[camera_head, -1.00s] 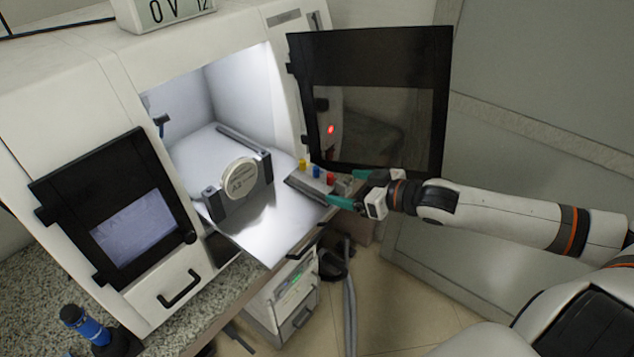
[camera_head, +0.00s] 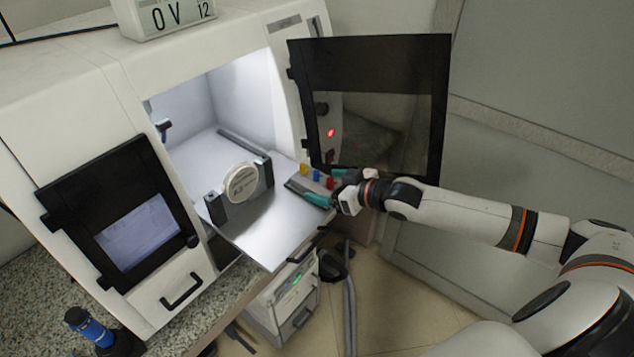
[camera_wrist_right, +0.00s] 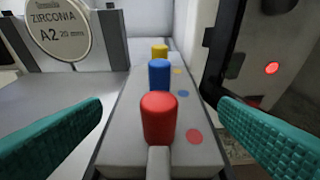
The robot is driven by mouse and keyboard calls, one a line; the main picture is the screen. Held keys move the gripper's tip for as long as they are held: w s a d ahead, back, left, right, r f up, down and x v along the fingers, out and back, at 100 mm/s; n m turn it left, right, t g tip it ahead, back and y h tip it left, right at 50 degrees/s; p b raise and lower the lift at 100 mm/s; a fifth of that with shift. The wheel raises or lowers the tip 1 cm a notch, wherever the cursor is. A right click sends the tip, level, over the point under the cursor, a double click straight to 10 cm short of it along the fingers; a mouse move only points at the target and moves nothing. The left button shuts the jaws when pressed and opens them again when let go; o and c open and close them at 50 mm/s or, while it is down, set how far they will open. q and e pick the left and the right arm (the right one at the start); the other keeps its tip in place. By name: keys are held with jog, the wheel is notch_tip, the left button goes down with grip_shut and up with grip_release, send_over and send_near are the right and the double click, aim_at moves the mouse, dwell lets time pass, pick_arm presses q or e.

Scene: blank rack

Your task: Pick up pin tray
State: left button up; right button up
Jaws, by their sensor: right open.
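The pin tray (camera_wrist_right: 158,148) is a narrow grey holder with red, blue and yellow pins in a row, each beside a dot of its colour. It lies at the right side of the machine's metal shelf; in the head view its pins (camera_head: 316,176) show and the gripper hides part of it. My right gripper (camera_wrist_right: 160,130) is open, with green fingers on either side of the tray's near end, apart from it as far as I can see. In the head view my right gripper (camera_head: 326,188) reaches in from the right. My left gripper is not in view.
A white zirconia disc (camera_head: 241,182) stands in a dark holder on the shelf (camera_head: 272,228). The open black door (camera_head: 368,60) stands just behind and right of my right gripper. A second dark door (camera_head: 115,212) is at the left. A blue-handled tool (camera_head: 88,326) stands at lower left.

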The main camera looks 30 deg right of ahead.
jog(key=c, duration=1.1)
jog(key=shift+r, duration=0.1)
jog(key=shift+c, duration=0.2)
